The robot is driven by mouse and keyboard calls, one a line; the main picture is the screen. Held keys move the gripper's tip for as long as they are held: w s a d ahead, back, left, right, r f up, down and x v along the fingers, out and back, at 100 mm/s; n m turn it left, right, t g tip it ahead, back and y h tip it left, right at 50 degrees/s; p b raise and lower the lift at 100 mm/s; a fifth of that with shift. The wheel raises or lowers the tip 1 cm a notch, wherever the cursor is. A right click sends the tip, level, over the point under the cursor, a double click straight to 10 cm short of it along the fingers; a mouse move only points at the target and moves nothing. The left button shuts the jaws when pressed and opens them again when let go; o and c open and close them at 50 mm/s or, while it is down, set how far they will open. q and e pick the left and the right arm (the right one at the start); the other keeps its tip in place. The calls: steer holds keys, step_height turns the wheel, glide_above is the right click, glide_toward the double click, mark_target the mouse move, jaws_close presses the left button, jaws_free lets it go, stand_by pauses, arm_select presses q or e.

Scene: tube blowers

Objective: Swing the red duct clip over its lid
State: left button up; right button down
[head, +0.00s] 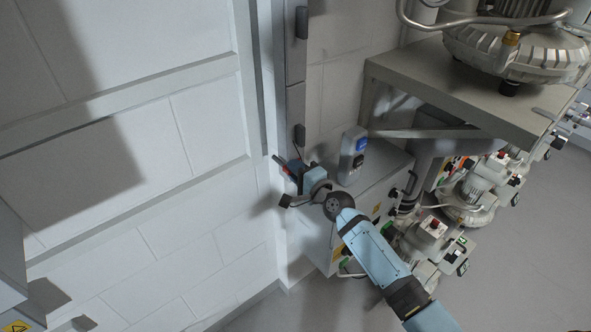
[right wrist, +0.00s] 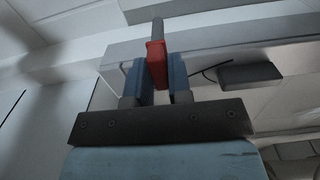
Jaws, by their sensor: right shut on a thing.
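The red duct clip (right wrist: 156,62) stands upright between the two blue fingers of my right gripper (right wrist: 160,82) in the right wrist view. The gripper is shut on it. A grey rod shows above the red part. In the head view my right gripper (head: 292,172) is at the wall-side duct, and a small piece of the red clip (head: 283,163) shows at its tip. The rest of the clip is hidden by the gripper. I cannot clearly tell the lid apart from the grey duct (head: 296,105). My left gripper is not in view.
A grey cabinet (head: 375,185) with a blue-screened device (head: 353,155) on top stands just right of my right gripper. A table (head: 460,85) bearing a large blower (head: 520,50) is further right. The pale wall (head: 150,150) fills the left.

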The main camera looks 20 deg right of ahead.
steer(key=c, duration=1.1)
jaws_free()
steer(key=b+v, duration=0.1)
steer(key=v, duration=1.2)
steer(key=shift+s+d+r, duration=0.1)
steer(key=shift+s, duration=0.25)
